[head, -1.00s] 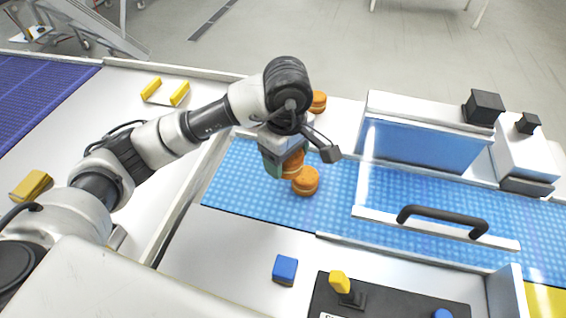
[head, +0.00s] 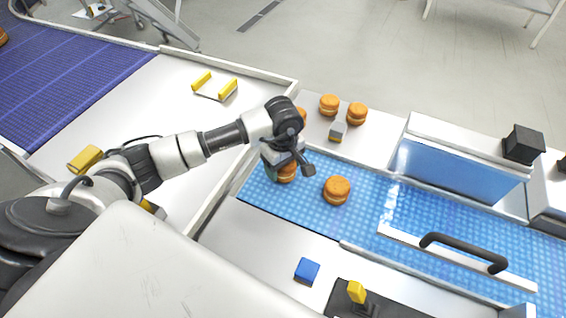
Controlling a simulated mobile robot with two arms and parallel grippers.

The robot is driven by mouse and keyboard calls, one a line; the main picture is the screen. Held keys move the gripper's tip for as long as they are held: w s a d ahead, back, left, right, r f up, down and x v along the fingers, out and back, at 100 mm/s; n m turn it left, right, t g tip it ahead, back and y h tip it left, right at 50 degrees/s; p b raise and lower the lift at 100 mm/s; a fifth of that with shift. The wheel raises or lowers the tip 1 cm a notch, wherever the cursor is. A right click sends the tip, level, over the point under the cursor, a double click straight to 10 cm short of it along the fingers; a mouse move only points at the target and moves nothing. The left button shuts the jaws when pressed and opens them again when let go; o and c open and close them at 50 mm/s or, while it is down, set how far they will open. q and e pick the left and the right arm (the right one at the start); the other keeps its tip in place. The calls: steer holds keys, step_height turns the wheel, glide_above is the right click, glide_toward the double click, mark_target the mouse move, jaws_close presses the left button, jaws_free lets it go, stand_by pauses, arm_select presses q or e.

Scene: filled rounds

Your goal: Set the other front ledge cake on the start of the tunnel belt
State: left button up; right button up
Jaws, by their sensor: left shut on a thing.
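My left gripper (head: 284,163) is shut on an orange sandwich-like cake (head: 287,173), over the left end of the blue tunnel belt (head: 305,203). The gripper and wrist hide part of this cake. I cannot tell whether its underside touches the belt. A second orange cake (head: 337,190) sits on the belt to its right, apart from it. The tunnel (head: 440,160) with its blue pane stands over the belt further right. My right gripper is not in view.
On the back ledge are two orange cakes (head: 329,104) (head: 357,113), a third partly hidden behind my wrist (head: 301,114), and a small grey-yellow block (head: 338,131). A black handle (head: 463,252) crosses the belt's front side. A blue block (head: 307,271) lies in front.

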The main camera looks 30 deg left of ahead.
arm_select(q)
steer(key=shift+f, duration=0.25)
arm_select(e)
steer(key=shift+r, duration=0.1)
arm_select(q)
steer(key=shift+f, duration=0.1)
steer(key=shift+f+b, duration=0.15)
steer(key=shift+b, duration=0.15)
steer(key=o, duration=0.7)
steer(key=shift+c, duration=0.2)
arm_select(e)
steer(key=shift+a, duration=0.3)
